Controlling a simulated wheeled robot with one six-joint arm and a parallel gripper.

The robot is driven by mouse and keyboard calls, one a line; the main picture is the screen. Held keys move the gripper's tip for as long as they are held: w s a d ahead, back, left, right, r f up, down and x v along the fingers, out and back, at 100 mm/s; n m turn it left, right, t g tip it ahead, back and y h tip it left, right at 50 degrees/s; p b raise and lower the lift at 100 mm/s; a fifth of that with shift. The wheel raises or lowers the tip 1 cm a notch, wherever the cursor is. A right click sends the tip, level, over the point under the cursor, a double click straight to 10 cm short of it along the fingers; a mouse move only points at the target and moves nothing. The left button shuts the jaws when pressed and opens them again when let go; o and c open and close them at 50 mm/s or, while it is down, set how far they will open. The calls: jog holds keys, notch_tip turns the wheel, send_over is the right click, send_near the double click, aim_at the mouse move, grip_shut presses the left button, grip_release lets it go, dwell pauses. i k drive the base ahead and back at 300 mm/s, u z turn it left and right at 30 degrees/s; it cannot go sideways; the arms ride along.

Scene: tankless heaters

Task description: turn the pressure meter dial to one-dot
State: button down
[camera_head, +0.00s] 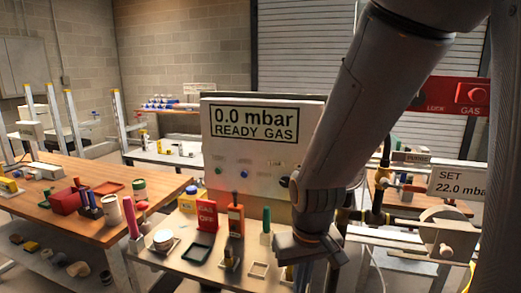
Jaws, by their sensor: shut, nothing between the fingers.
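The pressure meter (218,118) is a white box on the bench, and its screen reads "0.0 mbar READY GAS". A small dark knob (284,181) sits low on the right of its face, close to my arm. It looks like the dial, but its pointer and any dot marks are too small to read. My gripper (300,252) is shut and empty, low over the bench in front of the meter and below the knob. My arm covers the meter's right edge.
On the bench stand a red "GAS OFF" card (206,214), an orange instrument (236,218), a green-handled tool (266,220) and a pink cylinder (131,217). A "SET 22.0 mbar" panel (458,183) and pipes are at right. A wooden table (80,210) stands left.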

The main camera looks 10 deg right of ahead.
aim_at(284, 181)
jog(key=k, duration=1.25)
jog(key=z, duration=0.75)
jog(key=i, duration=1.2)
jog(key=u, duration=0.4)
